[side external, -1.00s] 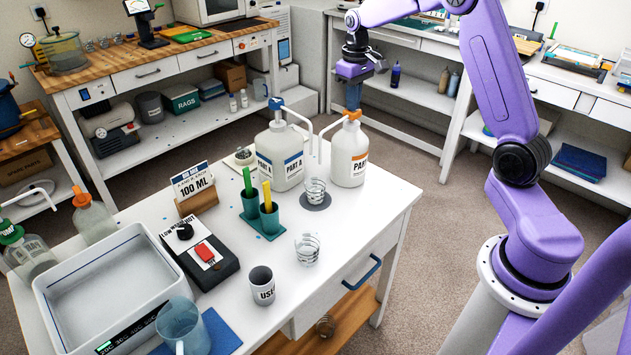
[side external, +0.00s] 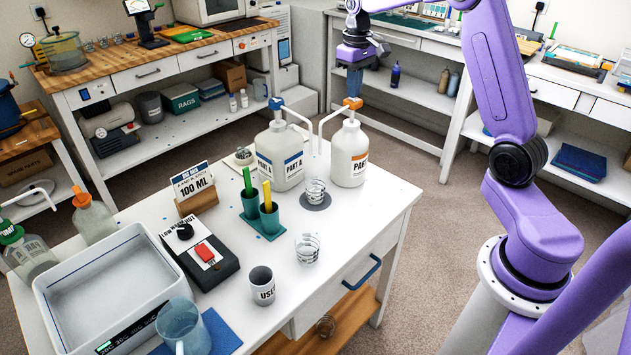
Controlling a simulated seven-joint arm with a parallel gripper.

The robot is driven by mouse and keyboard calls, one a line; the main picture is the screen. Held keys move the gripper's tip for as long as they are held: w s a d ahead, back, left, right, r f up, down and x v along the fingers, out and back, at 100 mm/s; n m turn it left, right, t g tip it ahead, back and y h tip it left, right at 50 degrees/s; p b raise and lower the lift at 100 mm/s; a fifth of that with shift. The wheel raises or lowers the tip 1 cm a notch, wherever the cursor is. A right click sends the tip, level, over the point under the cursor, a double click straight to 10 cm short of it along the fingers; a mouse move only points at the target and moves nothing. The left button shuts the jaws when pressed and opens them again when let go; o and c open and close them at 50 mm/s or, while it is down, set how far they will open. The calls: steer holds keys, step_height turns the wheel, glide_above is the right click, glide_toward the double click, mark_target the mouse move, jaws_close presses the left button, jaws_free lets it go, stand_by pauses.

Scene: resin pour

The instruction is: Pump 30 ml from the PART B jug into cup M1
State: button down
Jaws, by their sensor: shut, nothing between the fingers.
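The PART B jug (side external: 349,157), white with an orange label partly readable as "PAR", stands at the table's back right. Its orange pump head (side external: 353,103) has a white spout reaching left and down toward a clear cup (side external: 315,191) on a grey disc. Another clear cup (side external: 307,249) stands nearer the front. I cannot read M1 on either cup, nor tell any liquid level. My gripper (side external: 354,94) is shut and points down just over the orange pump head; I cannot tell whether it touches.
The PART A jug (side external: 280,160) with a blue pump stands just left. A green and yellow stick holder (side external: 263,221), a 100 ML sign (side external: 194,187), a black box with a red button (side external: 201,254), a used cup (side external: 262,286) and a white tray (side external: 110,285) fill the left. The front right tabletop is clear.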

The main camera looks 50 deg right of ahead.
mark_target(353, 100)
steer(key=shift+f, duration=0.1)
steer(key=shift+f, duration=1.85)
steer(key=shift+r, duration=1.9)
steer(key=shift+f, duration=1.4)
steer(key=shift+r, duration=1.45)
steer(key=shift+f, duration=0.6)
steer(key=shift+r, duration=0.6)
